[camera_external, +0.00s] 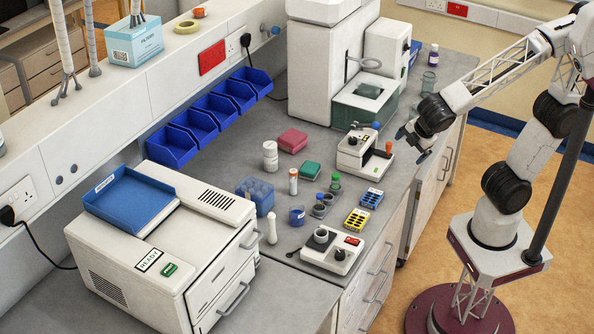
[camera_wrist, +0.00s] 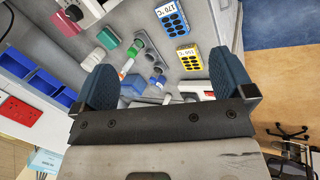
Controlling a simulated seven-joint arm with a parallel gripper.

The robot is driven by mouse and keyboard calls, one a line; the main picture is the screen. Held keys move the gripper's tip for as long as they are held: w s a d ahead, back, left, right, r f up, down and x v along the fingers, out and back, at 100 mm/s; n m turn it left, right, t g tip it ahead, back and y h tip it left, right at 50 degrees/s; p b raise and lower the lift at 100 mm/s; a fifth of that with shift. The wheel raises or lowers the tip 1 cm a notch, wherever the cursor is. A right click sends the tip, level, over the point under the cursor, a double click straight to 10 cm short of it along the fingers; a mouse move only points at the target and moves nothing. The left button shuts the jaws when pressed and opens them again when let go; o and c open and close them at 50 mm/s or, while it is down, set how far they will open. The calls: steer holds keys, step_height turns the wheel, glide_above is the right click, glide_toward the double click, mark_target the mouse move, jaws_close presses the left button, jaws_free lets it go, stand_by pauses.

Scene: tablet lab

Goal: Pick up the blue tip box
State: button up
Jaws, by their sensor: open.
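The blue tip box (camera_external: 255,194) looks like a translucent blue box with rounded lumps on top. It stands on the grey bench in the external view, right of the white machine with the blue tray. In the wrist view, a pale blue box that appears to be it (camera_wrist: 135,85) shows between my fingers, partly hidden by nearby items. My gripper (camera_external: 408,134) is open and empty. It is high at the right, over the bench's front side and far from the box. Its two blue-grey fingers show apart in the wrist view (camera_wrist: 160,80).
A white bottle (camera_external: 270,157), an orange-capped vial (camera_external: 293,182), a blue cup (camera_external: 297,216) and a white tube (camera_external: 272,228) stand close to the box. Blue bins (camera_external: 171,147) line the wall.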

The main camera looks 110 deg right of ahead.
steer(key=w+d+f+n+h, duration=0.1)
steer(key=w+d+n+h, duration=0.3)
steer(key=w, duration=0.8)
steer(key=n+t+h, duration=0.2)
steer(key=n+t, duration=0.5)
steer(key=n, duration=1.1)
glide_toward(268, 192)
steer(key=w+d, duration=0.1)
steer(key=w, duration=0.1)
steer(key=shift+s+d+f, duration=0.1)
steer(key=shift+d+f, duration=0.2)
steer(key=shift+f, duration=0.05)
steer(key=shift+x, duration=1.3)
steer(key=shift+f, duration=0.1)
steer(key=shift+x, duration=2.55)
steer(key=shift+s+f, duration=0.1)
